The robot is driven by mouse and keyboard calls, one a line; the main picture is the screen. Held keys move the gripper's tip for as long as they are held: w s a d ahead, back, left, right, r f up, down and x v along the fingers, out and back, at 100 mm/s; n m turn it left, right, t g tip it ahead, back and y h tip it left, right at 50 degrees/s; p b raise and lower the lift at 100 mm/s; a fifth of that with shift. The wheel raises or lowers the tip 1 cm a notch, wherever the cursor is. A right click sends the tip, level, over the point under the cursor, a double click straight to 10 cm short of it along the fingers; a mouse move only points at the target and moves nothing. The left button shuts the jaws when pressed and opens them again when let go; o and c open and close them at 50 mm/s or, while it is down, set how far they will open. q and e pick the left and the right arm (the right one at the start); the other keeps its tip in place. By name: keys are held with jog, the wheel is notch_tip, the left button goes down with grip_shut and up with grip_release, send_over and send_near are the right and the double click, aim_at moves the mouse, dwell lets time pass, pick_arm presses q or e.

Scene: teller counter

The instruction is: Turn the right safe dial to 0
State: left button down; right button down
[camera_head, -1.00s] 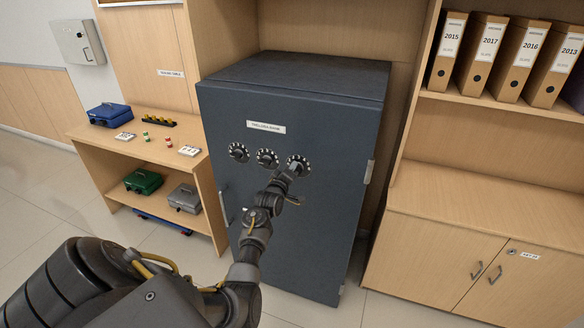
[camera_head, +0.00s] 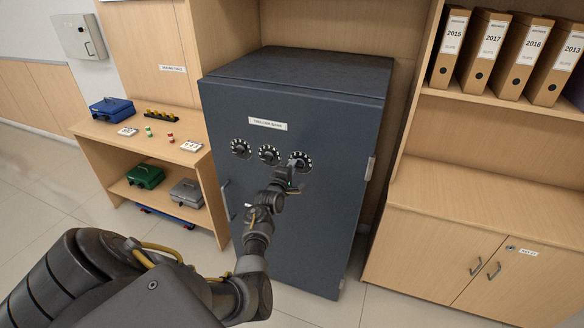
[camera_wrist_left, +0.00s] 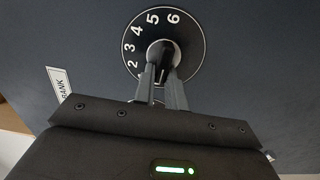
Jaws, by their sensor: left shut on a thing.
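The dark blue-grey safe (camera_head: 285,215) stands in the middle of the head view with three dials in a row on its door. The right dial (camera_head: 303,159) is a black disc with white numbers. It also shows in the left wrist view (camera_wrist_left: 190,50), where 2, 3, 4, 5 and 6 can be read; the 0 is not visible. My left gripper (camera_head: 292,170) is at the right dial, and in the left wrist view its fingers (camera_wrist_left: 161,78) are shut on the dial's dark knob, hiding the lower dial face. My right gripper is not in view.
The middle dial (camera_head: 268,154) and left dial (camera_head: 240,148) sit close beside it. The door handle (camera_head: 226,202) is at the safe's left. A wooden side table (camera_head: 160,152) with cash boxes stands left, and a cabinet (camera_head: 480,190) stands right.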

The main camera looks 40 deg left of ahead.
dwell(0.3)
pick_arm(q)
jog(key=c, duration=1.4)
grip_release()
jog(key=shift+c, duration=0.2)
jog(key=b+v, duration=0.1)
jog(key=v, duration=0.9)
jog(key=shift+s+d+b, duration=0.2)
jog(key=shift+s+b, duration=0.15)
